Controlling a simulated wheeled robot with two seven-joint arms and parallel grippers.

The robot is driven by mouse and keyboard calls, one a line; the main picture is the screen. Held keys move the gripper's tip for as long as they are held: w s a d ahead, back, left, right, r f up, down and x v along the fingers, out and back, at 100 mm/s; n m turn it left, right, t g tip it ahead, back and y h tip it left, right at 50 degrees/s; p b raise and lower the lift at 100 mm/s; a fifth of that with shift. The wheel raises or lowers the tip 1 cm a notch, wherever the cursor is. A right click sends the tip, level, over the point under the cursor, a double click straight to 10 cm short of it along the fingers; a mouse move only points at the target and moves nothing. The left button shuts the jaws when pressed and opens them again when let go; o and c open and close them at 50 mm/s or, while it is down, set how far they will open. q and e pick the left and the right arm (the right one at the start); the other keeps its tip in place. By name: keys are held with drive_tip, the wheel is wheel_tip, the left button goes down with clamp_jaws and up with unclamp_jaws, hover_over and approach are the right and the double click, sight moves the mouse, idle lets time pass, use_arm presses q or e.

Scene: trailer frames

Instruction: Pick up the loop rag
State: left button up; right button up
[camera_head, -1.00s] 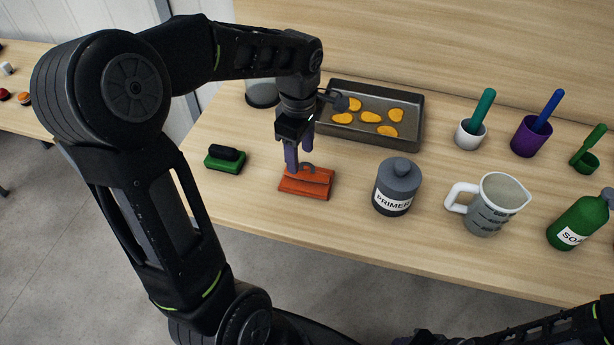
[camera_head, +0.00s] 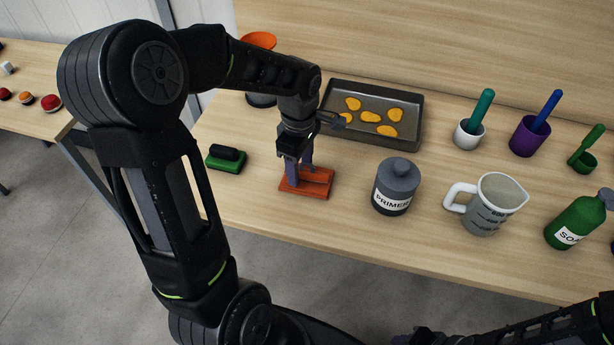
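The loop rag (camera_head: 319,188) is a folded orange-red cloth lying flat near the table's front edge. My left gripper (camera_head: 300,170) points down over it, with its two fingers apart and their tips low at the rag. The rag's grey loop is hidden by the fingers, so I cannot tell whether they touch it. My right arm shows only in part at the bottom right, and its fingers are not in view.
A green-and-black brush (camera_head: 226,160) lies left of the rag. A grey primer jar (camera_head: 396,188) and a measuring jug (camera_head: 487,205) stand to its right. A dark tray (camera_head: 411,143) with several yellow pieces is behind. An orange-topped container (camera_head: 258,41) stands back left.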

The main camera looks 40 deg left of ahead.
use_arm(q)
clamp_jaws()
idle(0.3)
drive_tip(key=shift+r, duration=0.1)
wheel_tip(320, 180, up, 10)
drive_tip(key=shift+f+b, duration=0.1)
drive_tip(key=shift+b, duration=0.3)
idle(0.3)
idle(0.4)
